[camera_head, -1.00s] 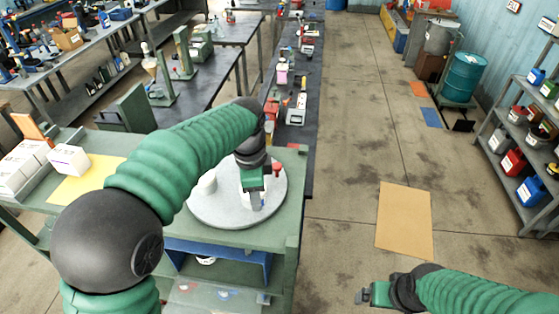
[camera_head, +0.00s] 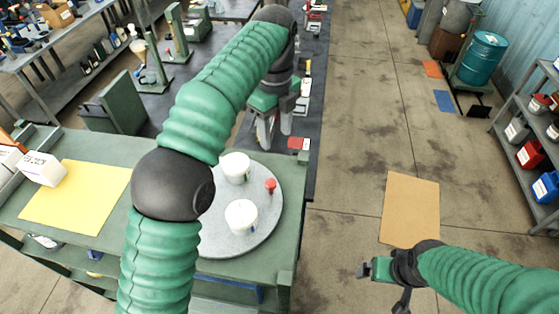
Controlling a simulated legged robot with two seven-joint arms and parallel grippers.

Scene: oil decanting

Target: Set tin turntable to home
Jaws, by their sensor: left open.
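The turntable (camera_head: 218,236) is a round grey disc on the green bench. Two white tins stand on it, one at the back (camera_head: 235,168) and one nearer the front (camera_head: 241,217). A small red-topped peg (camera_head: 270,186) shows near its right side. My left arm hides part of the disc's left side. My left gripper (camera_head: 265,132) is open and empty, beyond the turntable's far edge and apart from the tins. My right gripper (camera_head: 365,270) is over the floor to the right of the bench; its finger gap is not clear.
A yellow sheet (camera_head: 75,198) and white boxes (camera_head: 42,168) lie on the bench's left. A dark workbench (camera_head: 312,110) with tools extends behind. A tan mat (camera_head: 410,208) lies on the floor. Shelves (camera_head: 540,180) stand at the right.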

